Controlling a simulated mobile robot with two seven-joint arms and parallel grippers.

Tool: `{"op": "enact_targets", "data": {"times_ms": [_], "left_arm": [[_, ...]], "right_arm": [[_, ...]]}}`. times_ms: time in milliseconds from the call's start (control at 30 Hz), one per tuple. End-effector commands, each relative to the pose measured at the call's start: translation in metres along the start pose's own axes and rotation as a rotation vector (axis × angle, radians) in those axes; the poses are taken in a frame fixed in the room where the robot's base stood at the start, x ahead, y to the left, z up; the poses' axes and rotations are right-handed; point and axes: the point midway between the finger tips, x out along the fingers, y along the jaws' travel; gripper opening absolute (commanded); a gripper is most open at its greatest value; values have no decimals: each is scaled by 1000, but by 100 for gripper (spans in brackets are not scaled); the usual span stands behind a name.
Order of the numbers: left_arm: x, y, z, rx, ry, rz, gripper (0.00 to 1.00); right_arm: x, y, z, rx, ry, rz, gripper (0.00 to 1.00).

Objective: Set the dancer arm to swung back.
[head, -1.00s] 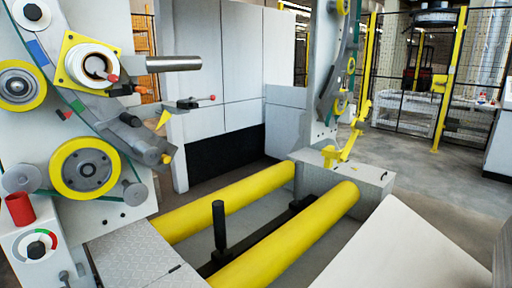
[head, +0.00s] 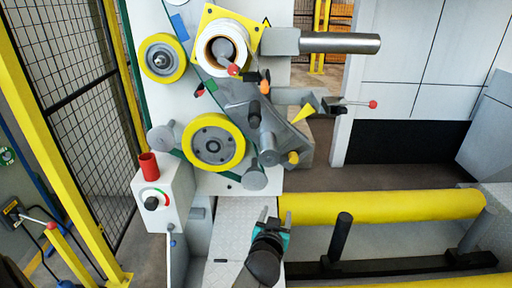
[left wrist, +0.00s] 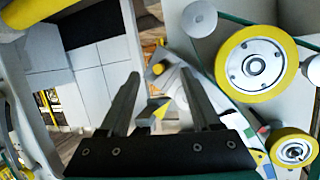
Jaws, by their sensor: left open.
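A grey arm (head: 268,135), which looks like the dancer arm, hangs on the front of the wrapping head below the white film core (head: 224,48). Rollers and a yellow-tipped end (head: 292,158) are at its lower part. In the left wrist view a yellow-tipped end (left wrist: 158,69) shows beyond the fingers. My left gripper (head: 274,216) is open and empty, below the arm and apart from it, over the grey tread plate. It also shows in the left wrist view (left wrist: 159,78). My right gripper is not in view.
Yellow-rimmed rollers (head: 213,142) sit left of the arm. A red-tipped lever (head: 352,103) and a metal bar (head: 340,43) stick out right. A long yellow roller (head: 385,206) lies at right.

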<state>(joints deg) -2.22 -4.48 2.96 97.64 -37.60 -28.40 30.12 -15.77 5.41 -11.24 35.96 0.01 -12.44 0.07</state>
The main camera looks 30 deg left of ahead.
Motion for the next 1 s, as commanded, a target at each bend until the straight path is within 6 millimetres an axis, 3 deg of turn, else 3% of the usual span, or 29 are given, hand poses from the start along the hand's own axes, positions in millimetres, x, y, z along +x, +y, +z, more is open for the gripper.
{"op": "enact_targets", "data": {"times_ms": [33, 100, 200, 300, 533, 1000], "left_arm": [[-9, -14, -52, -40, 72, -44, 64], [-20, -32, -101, -84, 152, -96, 64], [-36, -54, -151, -136, 239, -156, 64], [-48, -68, -179, -169, 292, -194, 64], [-45, -79, -196, -185, 323, -215, 64], [21, -95, -216, -183, 321, -213, 64]], "right_arm": [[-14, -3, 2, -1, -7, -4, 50], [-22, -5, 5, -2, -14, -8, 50], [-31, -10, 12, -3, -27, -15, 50], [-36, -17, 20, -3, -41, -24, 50], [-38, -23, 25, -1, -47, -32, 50], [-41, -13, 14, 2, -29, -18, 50]]}}
